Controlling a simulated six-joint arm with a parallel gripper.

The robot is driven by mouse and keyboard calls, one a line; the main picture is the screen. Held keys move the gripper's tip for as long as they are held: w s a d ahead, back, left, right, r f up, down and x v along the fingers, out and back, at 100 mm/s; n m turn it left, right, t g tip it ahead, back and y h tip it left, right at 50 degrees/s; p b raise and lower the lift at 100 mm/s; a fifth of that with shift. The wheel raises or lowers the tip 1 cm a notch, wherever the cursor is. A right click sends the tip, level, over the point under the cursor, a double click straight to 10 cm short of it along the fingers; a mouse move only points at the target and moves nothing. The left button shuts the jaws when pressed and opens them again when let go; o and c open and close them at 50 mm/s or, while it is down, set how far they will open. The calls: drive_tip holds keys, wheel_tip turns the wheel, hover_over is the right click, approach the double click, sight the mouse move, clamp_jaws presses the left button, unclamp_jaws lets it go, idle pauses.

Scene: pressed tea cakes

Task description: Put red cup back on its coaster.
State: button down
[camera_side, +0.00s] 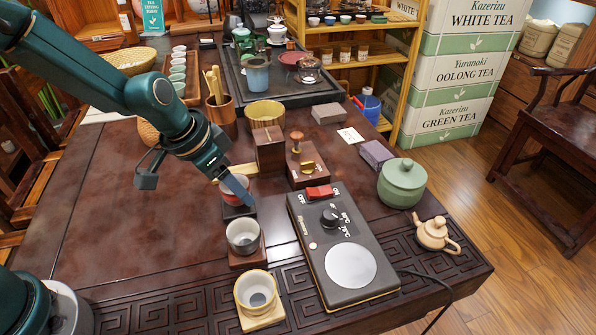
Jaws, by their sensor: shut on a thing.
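A dark square coaster (236,213) lies directly under the cup. I cannot tell whether the cup touches it or hangs just above it. In front of it, a grey cup (243,236) stands on a brown coaster (249,261). Nearest the camera, a yellow cup (241,292) stands on a light wooden coaster (262,320).
A black scale-like device (318,248) with a knob and red switch lies right of the cups. A dark wooden block (269,155) and a wooden press stand behind. A green lidded jar (402,183) and small teapot (436,235) are further right. The table's left side is clear.

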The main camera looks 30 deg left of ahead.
drive_tip(key=shift+f, duration=0.3)
drive_tip(key=shift+f, duration=0.2)
drive_tip(key=shift+c, duration=0.7)
unclamp_jaws()
drive_tip(key=shift+r, duration=0.25)
drive_tip(key=v, duration=1.1)
drive_tip(key=s+a+r+n+y, duration=0.1)
drive_tip(key=s+a+n, duration=0.1)
drive_tip(key=s, duration=0.5)
drive_tip(key=s+a+r+n+t, duration=0.1)
drive_tip(key=s+a+n, duration=0.1)
drive_tip(key=s, duration=0.5)
drive_tip(key=shift+r+y, duration=0.3)
drive_tip(key=shift+y, duration=0.1)
